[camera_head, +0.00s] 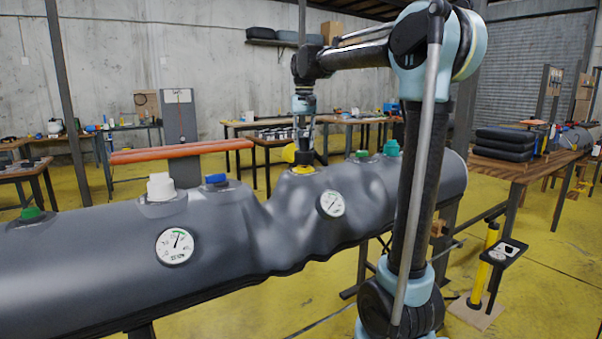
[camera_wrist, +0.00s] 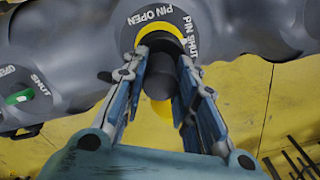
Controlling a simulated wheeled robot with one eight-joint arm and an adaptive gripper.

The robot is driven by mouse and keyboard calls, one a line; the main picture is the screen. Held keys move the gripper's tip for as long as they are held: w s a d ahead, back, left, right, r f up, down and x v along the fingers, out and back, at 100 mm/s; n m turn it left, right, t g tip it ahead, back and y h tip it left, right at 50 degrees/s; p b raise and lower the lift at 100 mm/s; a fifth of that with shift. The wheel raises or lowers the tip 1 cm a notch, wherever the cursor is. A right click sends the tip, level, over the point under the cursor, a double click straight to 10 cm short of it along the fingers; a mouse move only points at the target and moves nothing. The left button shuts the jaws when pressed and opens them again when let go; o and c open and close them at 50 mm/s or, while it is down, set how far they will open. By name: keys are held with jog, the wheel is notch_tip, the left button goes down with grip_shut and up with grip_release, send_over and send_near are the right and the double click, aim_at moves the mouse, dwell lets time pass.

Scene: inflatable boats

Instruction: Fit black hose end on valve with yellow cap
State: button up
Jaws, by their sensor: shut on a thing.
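My gripper (camera_head: 305,143) points down over the grey tube (camera_head: 90,255) at the valve with the yellow ring (camera_head: 302,169). In the wrist view my gripper (camera_wrist: 161,75) is shut on the black hose end (camera_wrist: 158,84), which lies between its two fingers. The hose end is over the valve (camera_wrist: 126,40), whose collar reads PIN OPEN and PIN SHUT. I cannot tell whether it is fully seated. A yellow cap (camera_head: 289,153) hangs open at the valve's left side in the head view. My fingers hide part of the valve.
The tube is creased around the yellow valve. A yellow pump (camera_head: 484,262) stands at the right.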

jog(key=shift+f, duration=0.15)
jog(key=shift+f, duration=0.3)
jog(key=shift+f, duration=0.8)
dwell(1.2)
jog(key=shift+m, duration=2)
jog(key=m, duration=0.2)
jog(key=shift+m, duration=1.1)
